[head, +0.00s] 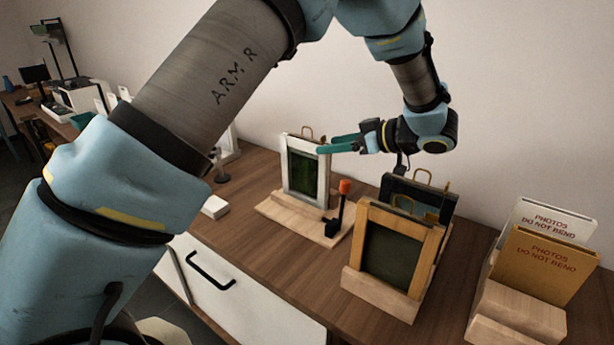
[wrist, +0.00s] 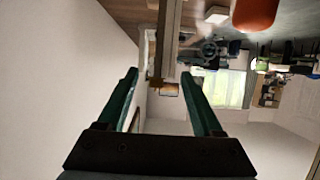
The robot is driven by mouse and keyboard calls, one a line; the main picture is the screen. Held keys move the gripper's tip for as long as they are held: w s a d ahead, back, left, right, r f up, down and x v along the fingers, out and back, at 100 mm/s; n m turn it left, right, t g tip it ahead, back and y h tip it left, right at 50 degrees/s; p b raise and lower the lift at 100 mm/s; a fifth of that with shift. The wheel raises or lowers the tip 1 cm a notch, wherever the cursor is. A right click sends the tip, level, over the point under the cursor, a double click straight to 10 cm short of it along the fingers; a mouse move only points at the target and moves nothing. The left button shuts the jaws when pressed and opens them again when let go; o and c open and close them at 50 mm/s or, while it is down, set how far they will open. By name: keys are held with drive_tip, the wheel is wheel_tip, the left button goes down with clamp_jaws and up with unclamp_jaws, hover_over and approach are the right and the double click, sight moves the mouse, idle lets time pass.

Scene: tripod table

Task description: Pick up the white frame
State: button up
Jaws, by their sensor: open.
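The white frame (head: 304,170), with a dark green picture, stands upright in a pale wooden base (head: 292,218) on the table, left of centre in the head view. My gripper (head: 327,144) comes in from the right at the frame's upper right side, its teal fingers apart. In the wrist view my open gripper (wrist: 160,73) has a pale upright strip (wrist: 169,40), apparently the frame's edge, between or just beyond the fingertips. I cannot tell whether either finger touches it. A brass-coloured hook shows at the top of the frame.
A black lever with an orange knob (head: 345,187) stands right of the white frame. A light wooden frame (head: 433,248) and a dark frame (head: 405,186) stand further right. Photo envelopes (head: 548,264) sit in a wooden holder at far right. A wall (head: 480,80) rises behind.

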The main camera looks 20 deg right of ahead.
sight(323, 144)
drive_tip(key=x, duration=0.3)
drive_tip(key=shift+w+a+p, duration=0.1)
drive_tip(key=shift+w+p, duration=0.05)
drive_tip(key=shift+p, duration=0.15)
drive_tip(key=p+x, duration=0.1)
drive_tip(key=x, duration=0.1)
drive_tip(key=p+x, duration=0.1)
drive_tip(key=x, duration=0.1)
drive_tip(key=shift+w+a, duration=0.2)
drive_tip(key=shift+a, duration=0.2)
drive_tip(key=shift+w+a+f, duration=0.15)
drive_tip(key=shift+w+f, duration=0.1)
drive_tip(key=shift+c, duration=0.2)
clamp_jaws()
idle(0.4)
